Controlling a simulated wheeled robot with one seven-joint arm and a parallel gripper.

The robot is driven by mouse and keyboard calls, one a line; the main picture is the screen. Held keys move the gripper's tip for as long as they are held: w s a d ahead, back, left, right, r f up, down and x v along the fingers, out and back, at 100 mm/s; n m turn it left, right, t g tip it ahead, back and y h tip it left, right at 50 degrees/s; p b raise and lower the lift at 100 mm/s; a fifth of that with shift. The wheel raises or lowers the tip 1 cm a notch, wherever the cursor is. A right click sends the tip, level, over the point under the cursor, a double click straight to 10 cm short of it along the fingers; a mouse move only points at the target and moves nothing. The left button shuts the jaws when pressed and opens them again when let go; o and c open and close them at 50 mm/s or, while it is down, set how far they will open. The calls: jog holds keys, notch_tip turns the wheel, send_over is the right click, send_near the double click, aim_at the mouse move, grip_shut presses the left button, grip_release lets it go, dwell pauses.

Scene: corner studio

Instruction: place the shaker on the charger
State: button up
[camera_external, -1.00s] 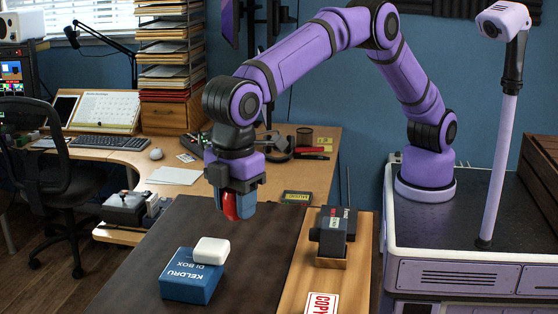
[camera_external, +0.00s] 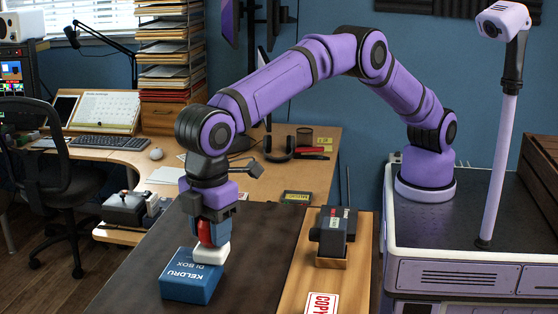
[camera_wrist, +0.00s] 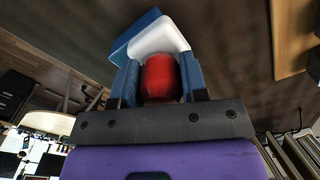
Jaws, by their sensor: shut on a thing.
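The shaker is a red rounded thing (camera_external: 204,233), held between the blue fingers of my gripper (camera_external: 208,236). In the wrist view, the shaker (camera_wrist: 160,78) sits between both fingers of my gripper (camera_wrist: 159,80). The charger appears to be the white rounded block (camera_external: 213,254) lying on the blue DI box (camera_external: 188,278). My gripper points down over the charger and hides part of it. The charger also shows in the wrist view (camera_wrist: 163,37), just past the shaker. I cannot tell whether the shaker touches it.
The dark table top (camera_external: 255,245) is clear around the box. A desk (camera_external: 300,175) stands behind.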

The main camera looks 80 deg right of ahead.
jog(key=o, duration=0.9)
jog(key=shift+f, duration=0.1)
notch_tip(320, 180, up, 12)
jog(key=shift+f, duration=0.2)
jog(key=shift+r, duration=0.35)
